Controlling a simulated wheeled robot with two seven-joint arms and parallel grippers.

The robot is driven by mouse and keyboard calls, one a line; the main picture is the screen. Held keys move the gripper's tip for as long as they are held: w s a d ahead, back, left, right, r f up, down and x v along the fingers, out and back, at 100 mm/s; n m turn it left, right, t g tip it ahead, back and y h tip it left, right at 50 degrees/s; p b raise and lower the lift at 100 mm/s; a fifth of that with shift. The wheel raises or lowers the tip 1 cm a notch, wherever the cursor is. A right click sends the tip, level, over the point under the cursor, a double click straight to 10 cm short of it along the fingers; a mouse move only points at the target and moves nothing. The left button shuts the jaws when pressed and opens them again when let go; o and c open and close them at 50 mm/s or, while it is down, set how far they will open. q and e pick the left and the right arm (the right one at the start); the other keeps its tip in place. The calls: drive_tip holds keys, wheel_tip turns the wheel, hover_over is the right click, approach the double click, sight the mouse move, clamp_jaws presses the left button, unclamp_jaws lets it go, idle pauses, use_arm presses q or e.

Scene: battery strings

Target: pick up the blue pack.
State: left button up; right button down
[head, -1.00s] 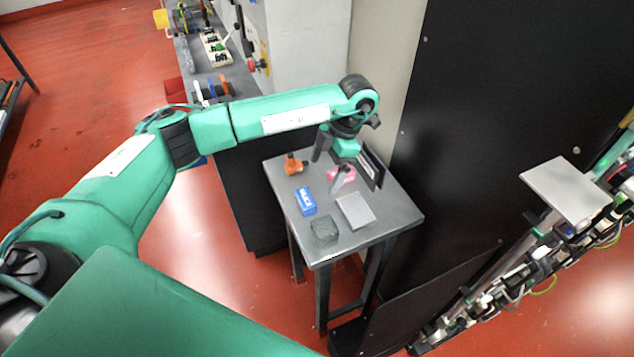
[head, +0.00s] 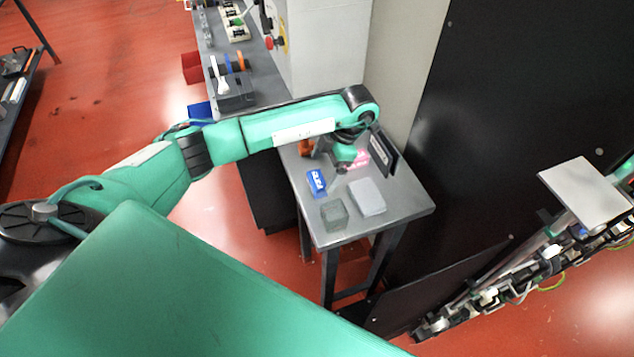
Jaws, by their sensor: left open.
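The blue pack (head: 316,183) is a small blue block with white lettering. It lies on the left part of a small grey table (head: 400,205). My left gripper (head: 338,172) hangs above the table, just right of and behind the blue pack, pointing down. It is open and appears apart from the pack; its fingertips are small and partly hidden by the wrist. My right gripper is not in view.
A dark grey block (head: 334,214) and a light grey block (head: 367,196) stand near the blue pack. An orange item (head: 306,147), a pink item (head: 358,160) and a dark upright panel (head: 384,152) are behind. A black wall (head: 520,120) rises to the right.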

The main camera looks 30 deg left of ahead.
sight(317, 179)
use_arm(q)
drive_tip(key=p+x, duration=0.2)
drive_tip(key=x, duration=0.2)
drive_tip(key=shift+a+f+p, duration=0.2)
drive_tip(key=shift+f+p, duration=0.05)
drive_tip(key=shift+p, duration=0.1)
drive_tip(key=shift+f, duration=0.35)
drive_tip(key=shift+c, duration=0.8)
drive_tip(key=c, duration=0.9)
drive_tip(key=shift+c, duration=0.2)
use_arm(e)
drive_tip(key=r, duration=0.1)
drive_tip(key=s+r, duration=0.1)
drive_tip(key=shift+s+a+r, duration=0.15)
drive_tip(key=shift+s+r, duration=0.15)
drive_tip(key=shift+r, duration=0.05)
